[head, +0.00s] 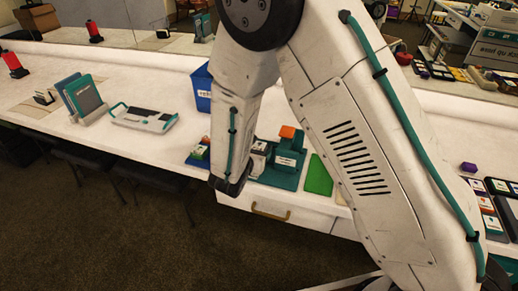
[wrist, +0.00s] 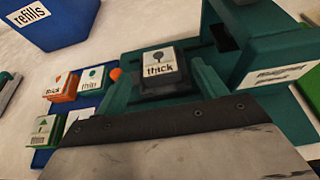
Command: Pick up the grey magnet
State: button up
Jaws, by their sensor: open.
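My gripper (wrist: 158,80) is open, with a teal finger on each side of the block. I cannot tell whether either finger touches it. My arm hides the gripper's fingers there.
A blue tray (wrist: 50,108) with orange, teal and green labelled blocks lies left of the stand. A blue "refills" bin (wrist: 75,28) stands behind. A taller teal block (wrist: 275,60) is close on the right. A green mat (head: 318,176) lies right of the stand.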

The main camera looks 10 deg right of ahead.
aim_at(259, 149)
jog(key=x, duration=0.2)
jog(key=shift+w+d+f, duration=0.1)
jog(key=shift+w+d, duration=0.05)
jog(key=shift+w, duration=0.1)
jog(key=c, duration=1.1)
jog(key=shift+c, duration=0.2)
